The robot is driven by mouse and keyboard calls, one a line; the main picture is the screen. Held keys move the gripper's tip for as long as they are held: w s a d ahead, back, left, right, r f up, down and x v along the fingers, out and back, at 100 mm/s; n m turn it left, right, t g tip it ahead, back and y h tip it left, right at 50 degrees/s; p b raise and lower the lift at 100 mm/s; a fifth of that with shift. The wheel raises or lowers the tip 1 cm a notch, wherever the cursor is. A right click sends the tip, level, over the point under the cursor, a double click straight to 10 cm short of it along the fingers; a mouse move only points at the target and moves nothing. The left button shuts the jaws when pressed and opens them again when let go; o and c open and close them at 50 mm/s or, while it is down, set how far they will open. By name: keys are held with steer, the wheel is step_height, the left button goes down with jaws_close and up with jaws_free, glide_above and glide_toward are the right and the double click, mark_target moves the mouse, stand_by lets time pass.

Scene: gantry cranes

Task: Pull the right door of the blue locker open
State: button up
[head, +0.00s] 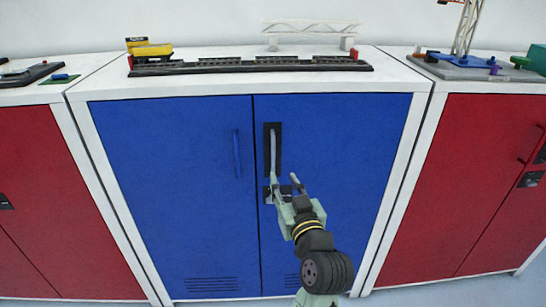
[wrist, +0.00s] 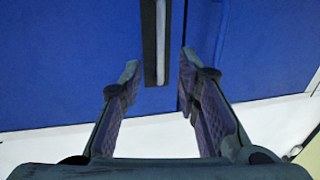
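The blue locker (head: 175,180) stands in the middle of the head view, with both doors shut. Its right door (head: 345,160) has a grey upright bar handle (head: 273,150) on a black backing plate near the middle seam. My gripper (head: 284,180) is open and empty, at the lower end of this handle. In the wrist view the handle (wrist: 160,40) runs down from the top edge, and its end shows between the open fingers (wrist: 160,60). I cannot tell how deep the bar lies between them; neither finger visibly presses on it. The left door has a blue handle (head: 236,153).
Red lockers stand close at the left (head: 35,190) and right (head: 470,170). The white top (head: 230,85) carries a black track (head: 250,64), a yellow model (head: 150,50) and a white gantry (head: 310,30).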

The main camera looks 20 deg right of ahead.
mark_target(274, 160)
steer(key=w+p, duration=0.1)
steer(key=w, duration=0.6)
steer(key=w+p, duration=0.1)
steer(key=w, duration=0.2)
steer(key=shift+w+d+p, duration=0.25)
steer(key=shift+d+p, duration=0.1)
steer(key=shift+d, duration=0.05)
steer(key=shift+c, duration=0.5)
jaws_close()
